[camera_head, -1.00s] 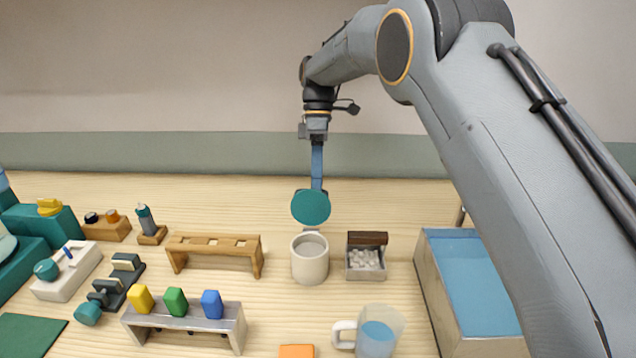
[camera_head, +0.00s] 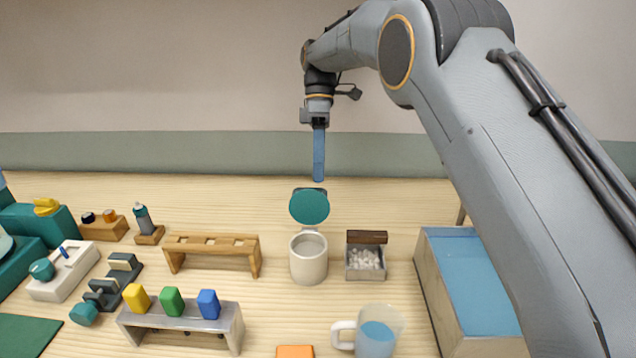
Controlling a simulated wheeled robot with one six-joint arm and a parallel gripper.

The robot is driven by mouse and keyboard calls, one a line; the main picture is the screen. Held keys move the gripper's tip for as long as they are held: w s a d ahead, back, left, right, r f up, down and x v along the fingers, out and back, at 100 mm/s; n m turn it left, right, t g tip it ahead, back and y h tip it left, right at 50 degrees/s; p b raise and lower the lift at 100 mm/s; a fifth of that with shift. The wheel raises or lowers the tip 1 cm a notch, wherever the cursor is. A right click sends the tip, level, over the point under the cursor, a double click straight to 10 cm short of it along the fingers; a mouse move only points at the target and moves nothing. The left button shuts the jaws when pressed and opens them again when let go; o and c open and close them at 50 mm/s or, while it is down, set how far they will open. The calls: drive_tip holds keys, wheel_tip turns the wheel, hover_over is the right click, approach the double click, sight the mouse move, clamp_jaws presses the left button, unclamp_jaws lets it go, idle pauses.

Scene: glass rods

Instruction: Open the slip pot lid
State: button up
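The slip pot (camera_head: 309,264) is a cream round pot standing on the wooden table, with its mouth uncovered. Its round teal lid (camera_head: 309,207) stands raised behind the mouth, its flat face toward the camera. My gripper (camera_head: 318,178) is above and slightly right of the lid, apart from it, pointing down. Its blue fingers appear as a single strip from this side, so I cannot see whether they are open or shut. Nothing shows hanging from it.
A small box of white pieces (camera_head: 366,262) stands right of the pot, and a wooden rack (camera_head: 212,249) left. In front are a mug (camera_head: 374,332), an orange block (camera_head: 295,351) and a stand with coloured blocks (camera_head: 182,325). A blue-filled tray (camera_head: 470,275) is at right.

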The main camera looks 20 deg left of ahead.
drive_tip(key=shift+b+v, duration=0.6)
drive_tip(key=shift+v, duration=1.65)
drive_tip(key=shift+a, duration=0.2)
